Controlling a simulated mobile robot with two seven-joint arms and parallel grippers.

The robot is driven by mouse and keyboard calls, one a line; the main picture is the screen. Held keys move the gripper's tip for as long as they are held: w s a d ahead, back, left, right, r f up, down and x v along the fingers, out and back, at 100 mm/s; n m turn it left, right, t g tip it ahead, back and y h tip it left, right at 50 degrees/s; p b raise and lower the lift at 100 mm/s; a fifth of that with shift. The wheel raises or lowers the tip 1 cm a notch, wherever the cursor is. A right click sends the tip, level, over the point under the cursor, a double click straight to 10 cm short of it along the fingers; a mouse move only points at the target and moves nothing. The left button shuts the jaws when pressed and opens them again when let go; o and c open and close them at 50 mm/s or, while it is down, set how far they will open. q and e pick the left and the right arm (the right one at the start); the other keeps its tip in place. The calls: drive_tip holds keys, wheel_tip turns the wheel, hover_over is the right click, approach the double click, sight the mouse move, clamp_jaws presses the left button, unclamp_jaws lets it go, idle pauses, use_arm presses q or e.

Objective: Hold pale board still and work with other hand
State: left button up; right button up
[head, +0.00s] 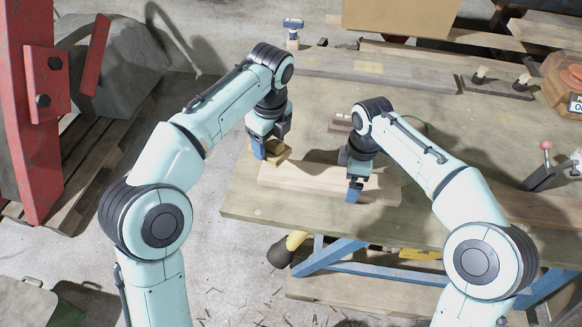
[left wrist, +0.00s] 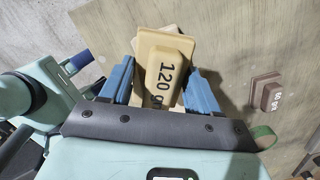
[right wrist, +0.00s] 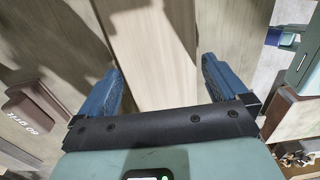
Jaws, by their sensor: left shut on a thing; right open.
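The pale board (head: 320,181) lies flat along the front of the workbench. My left gripper (head: 262,150) is shut on a tan sanding block (head: 279,155) at the board's left end; I cannot tell whether the block touches the board. In the left wrist view the block (left wrist: 166,68) shows "120" between the fingers. My right gripper (head: 354,190) is open over the right part of the board. In the right wrist view the board (right wrist: 155,50) passes between and beyond the open fingers (right wrist: 160,88), with nothing gripped.
A brown block marked 60 (left wrist: 267,93) lies on the workbench (head: 245,200) behind the board. A grey plank (head: 400,70) lies along the back. A clamp with a red knob (head: 546,150) and an orange case (head: 565,80) are at right. A red steel post (head: 30,120) stands at left.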

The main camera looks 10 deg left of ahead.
wheel_tip(320, 180, up, 12)
idle(0.5)
idle(0.5)
